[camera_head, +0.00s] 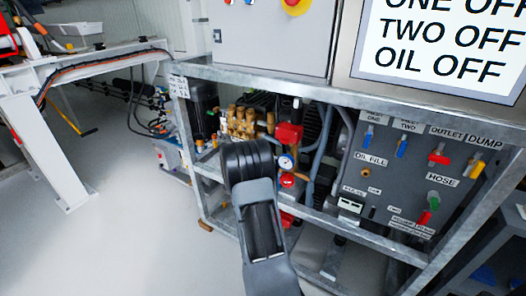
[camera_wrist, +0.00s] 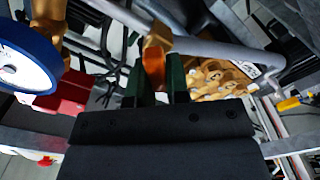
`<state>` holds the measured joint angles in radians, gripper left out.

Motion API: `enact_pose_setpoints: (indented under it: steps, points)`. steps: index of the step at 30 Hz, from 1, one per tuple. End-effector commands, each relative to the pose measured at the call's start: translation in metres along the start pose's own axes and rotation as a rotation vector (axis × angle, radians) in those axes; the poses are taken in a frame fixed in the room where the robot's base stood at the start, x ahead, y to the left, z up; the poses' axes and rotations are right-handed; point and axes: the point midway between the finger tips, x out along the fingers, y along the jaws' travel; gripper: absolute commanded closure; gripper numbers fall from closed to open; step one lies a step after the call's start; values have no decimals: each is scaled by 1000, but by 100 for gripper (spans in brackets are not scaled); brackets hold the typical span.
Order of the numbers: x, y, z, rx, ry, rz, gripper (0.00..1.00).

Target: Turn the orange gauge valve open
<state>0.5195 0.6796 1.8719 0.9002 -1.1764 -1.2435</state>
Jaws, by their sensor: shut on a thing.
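The orange gauge valve (camera_wrist: 154,62) shows in the wrist view as a small orange handle below a copper-coloured fitting. My gripper (camera_wrist: 157,88) is shut on it, with one dark green finger on each side. The gauge (camera_wrist: 22,62), with a blue rim and white face, is at the left of the wrist view. The gauge also shows in the head view (camera_head: 286,162), just right of my wrist. In the head view my own arm hides my fingertips and the valve.
Brass pump fittings (camera_wrist: 215,80) lie close right of my fingers. A red block (camera_wrist: 70,92) is to their left. A grey pipe (camera_wrist: 215,48) crosses above. The metal frame rail (camera_head: 350,238) runs in front of the pump. A labelled valve panel (camera_head: 400,190) is at right.

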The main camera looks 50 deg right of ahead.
Motion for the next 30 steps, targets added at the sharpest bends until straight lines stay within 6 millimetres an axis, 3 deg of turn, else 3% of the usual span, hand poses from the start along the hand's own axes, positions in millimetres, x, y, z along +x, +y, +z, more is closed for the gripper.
enact_pose_setpoints:
  steps: [18,30]
  points:
    - [0,-4,0,-551,-1,-1,100]
    - [0,-8,3,-750,0,-1,100]
